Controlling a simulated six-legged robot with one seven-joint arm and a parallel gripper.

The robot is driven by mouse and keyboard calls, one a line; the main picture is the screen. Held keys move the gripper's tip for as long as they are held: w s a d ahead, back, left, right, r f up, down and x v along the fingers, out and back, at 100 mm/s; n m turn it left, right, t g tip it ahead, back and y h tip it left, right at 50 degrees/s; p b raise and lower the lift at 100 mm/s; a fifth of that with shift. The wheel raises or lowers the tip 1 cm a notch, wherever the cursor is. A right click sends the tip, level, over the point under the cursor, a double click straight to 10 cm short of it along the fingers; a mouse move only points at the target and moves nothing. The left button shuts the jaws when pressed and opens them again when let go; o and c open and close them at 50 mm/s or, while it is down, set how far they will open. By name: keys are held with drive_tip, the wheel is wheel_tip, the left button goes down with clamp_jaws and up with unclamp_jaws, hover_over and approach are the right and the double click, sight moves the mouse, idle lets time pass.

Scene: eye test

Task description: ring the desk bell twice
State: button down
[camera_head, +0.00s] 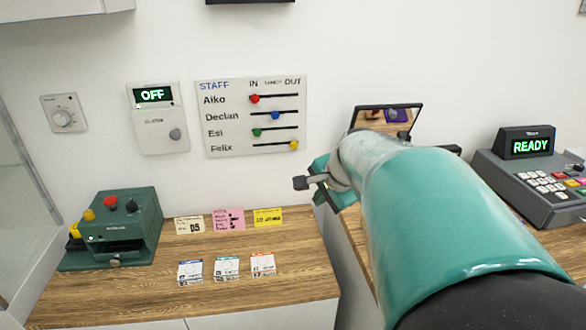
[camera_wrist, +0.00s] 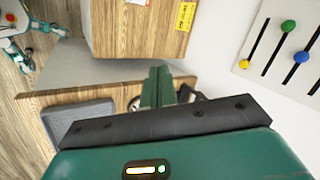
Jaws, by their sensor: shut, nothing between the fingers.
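No desk bell shows clearly in either view. In the wrist view, a small shiny rounded piece (camera_wrist: 133,104) peeks out beside my fingers; it may be part of the bell, but I cannot tell. My gripper (camera_wrist: 158,72) is shut and empty, its two green fingers together above the wooden counter. In the head view my teal arm reaches forward over the right counter and hides much of it. The end of my gripper is mostly hidden there behind the arm.
A wooden counter (camera_head: 215,292) at left holds a green machine (camera_head: 122,222) and several cards. A register reading READY (camera_head: 528,175) stands at right. A dark-framed panel (camera_head: 366,113) stands behind my arm. A grey tray (camera_wrist: 78,128) shows in the wrist view.

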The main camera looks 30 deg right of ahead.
drive_tip(key=w+d+f+m+t+h, duration=0.1)
drive_tip(key=d+m, duration=1)
drive_tip(key=d, duration=1.1)
drive_tip(key=shift+d+f+m+t, duration=0.3)
drive_tip(key=shift+f+m+t, duration=0.15)
drive_tip(key=shift+t, duration=0.35)
drive_tip(key=shift+w+f, duration=0.1)
drive_tip(key=shift+f, duration=4.35)
drive_tip(key=shift+f, duration=0.2)
drive_tip(key=shift+f, duration=0.25)
